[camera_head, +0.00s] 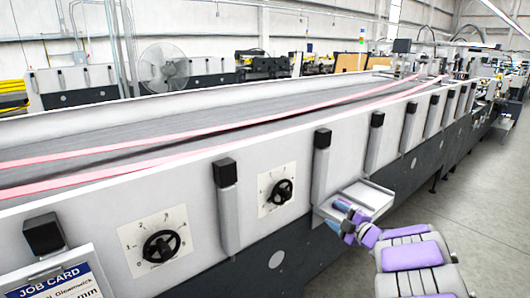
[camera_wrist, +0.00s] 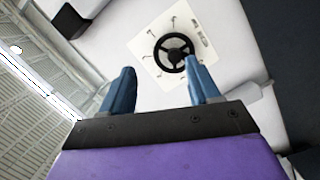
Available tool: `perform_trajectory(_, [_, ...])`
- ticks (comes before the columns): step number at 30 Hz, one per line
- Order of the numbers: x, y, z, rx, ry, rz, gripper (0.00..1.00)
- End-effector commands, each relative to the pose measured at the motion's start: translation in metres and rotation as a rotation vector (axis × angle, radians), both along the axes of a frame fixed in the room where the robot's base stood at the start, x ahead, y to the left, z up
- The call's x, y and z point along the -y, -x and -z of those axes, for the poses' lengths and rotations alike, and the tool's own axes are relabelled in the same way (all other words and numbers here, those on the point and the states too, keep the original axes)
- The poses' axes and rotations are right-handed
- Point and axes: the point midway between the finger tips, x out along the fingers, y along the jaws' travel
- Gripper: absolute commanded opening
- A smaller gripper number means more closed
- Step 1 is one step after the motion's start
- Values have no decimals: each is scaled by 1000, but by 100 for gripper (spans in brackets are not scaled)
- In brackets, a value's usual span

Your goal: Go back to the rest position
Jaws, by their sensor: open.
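My gripper (camera_head: 346,216) is in front of the long machine's side, low at the right, beside a small grey shelf (camera_head: 368,194). In the wrist view my gripper (camera_wrist: 160,66) has its two blue fingers spread apart with nothing between them. A black handwheel (camera_wrist: 174,50) on a white dial plate shows beyond the fingertips, apart from them. In the head view two such handwheels are on the machine side, one nearer (camera_head: 161,246) and one farther (camera_head: 282,191). I cannot tell which one the wrist view shows.
The folder gluer (camera_head: 235,120) runs from left to far right, with pink belts on top and black-capped posts along its side. A job card (camera_head: 55,282) is at the lower left. Grey floor (camera_head: 490,215) is open at the right.

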Motion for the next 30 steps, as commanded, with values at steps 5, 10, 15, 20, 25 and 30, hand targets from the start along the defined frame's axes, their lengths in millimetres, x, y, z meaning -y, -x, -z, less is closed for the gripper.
perform_trajectory(5, [39,4,-36,-102,30,306,61])
perform_trajectory(10, [72,39,-59,-224,-24,600,61])
perform_trajectory(15, [85,100,-63,-379,-132,857,61])
perform_trajectory(20, [73,172,-53,-560,-264,1049,61])
perform_trajectory(25, [33,259,-27,-812,-398,1195,61])
perform_trajectory(30, [-27,357,0,-1114,-486,1281,61])
